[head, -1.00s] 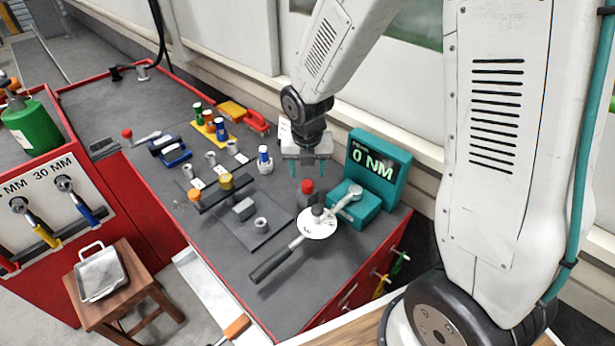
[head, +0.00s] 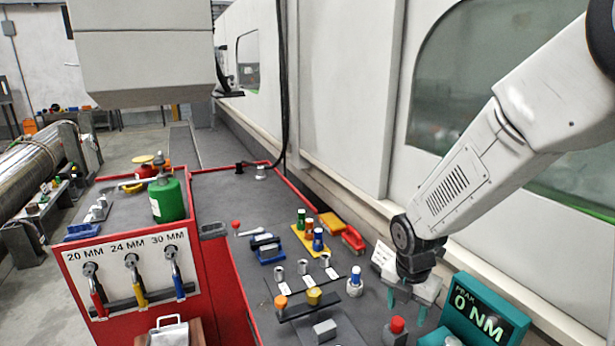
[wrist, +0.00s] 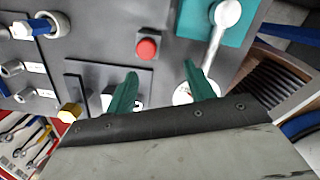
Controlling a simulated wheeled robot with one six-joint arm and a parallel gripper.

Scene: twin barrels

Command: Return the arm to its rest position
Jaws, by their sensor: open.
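My gripper (head: 409,300) hangs at the end of my white arm on the right of the head view. It is above the grey bench top, beside the teal display box (head: 477,312) that reads 0 NM. Its teal fingers are apart with nothing between them, and they also show in the wrist view (wrist: 160,90). The red button (head: 397,325) is just below the gripper in the head view. In the wrist view the red button (wrist: 148,49) lies beyond the fingertips.
Sockets, an orange-capped piece (head: 281,302) and colored bottles (head: 317,238) stand on the bench left of the gripper. A green cylinder (head: 168,198) stands farther left. The white wall (head: 340,120) rises behind the bench. In the wrist view a torque wrench head (wrist: 228,14) lies near the fingers.

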